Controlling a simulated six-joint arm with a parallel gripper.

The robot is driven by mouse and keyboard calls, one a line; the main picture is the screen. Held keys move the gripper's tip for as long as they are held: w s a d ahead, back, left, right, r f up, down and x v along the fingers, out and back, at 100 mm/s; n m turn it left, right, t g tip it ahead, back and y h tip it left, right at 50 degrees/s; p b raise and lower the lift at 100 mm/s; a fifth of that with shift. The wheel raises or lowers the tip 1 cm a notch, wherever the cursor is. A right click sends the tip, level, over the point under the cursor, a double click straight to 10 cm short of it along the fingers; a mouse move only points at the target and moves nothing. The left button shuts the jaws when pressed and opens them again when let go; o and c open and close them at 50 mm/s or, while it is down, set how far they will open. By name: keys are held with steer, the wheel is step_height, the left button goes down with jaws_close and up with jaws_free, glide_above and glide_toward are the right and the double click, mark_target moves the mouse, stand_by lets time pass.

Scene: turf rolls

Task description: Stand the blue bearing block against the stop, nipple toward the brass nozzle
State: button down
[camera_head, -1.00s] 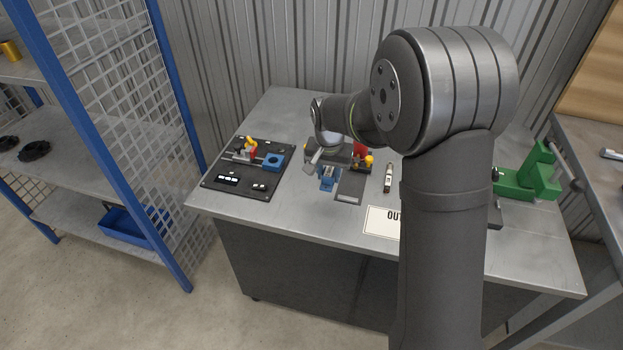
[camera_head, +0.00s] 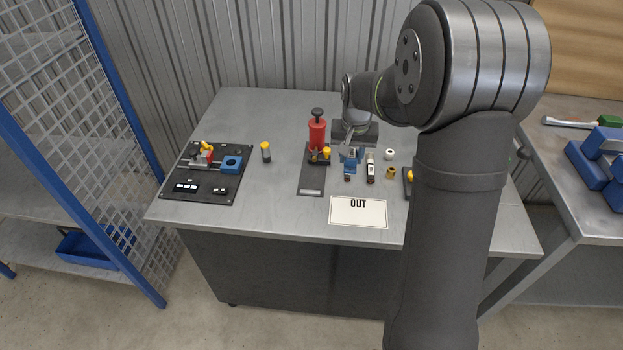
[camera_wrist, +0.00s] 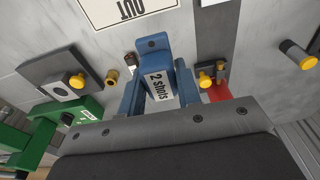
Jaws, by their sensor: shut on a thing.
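My gripper (camera_head: 350,156) is shut on the blue bearing block (camera_wrist: 153,50), just right of the red grease pump (camera_head: 317,135). In the wrist view the block sits between blue fingers, with a "2 shots" label and a small dark hole on it. Whether it touches the table cannot be told, and its nipple cannot be made out. Beside the pump is a small fixture with a yellow knob (camera_head: 327,153), also in the wrist view (camera_wrist: 204,80). The brass nozzle and the stop are not clearly distinguishable there.
A black board (camera_head: 205,190) with a toggle clamp and a blue holed block (camera_head: 231,164) lies left. The front-left table is clear.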

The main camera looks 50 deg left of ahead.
glide_above(312, 182)
step_height(312, 182, down, 7)
steer(key=shift+s+d+r, duration=0.1)
steer(key=shift+s+r, duration=0.05)
steer(key=shift+r, duration=0.05)
steer(key=shift+f, duration=1.9)
steer(key=shift+f, duration=0.15)
steer(key=c, duration=1)
jaws_free()
steer(key=shift+c, duration=0.2)
step_height(312, 182, up, 12)
steer(key=s+d, duration=0.1)
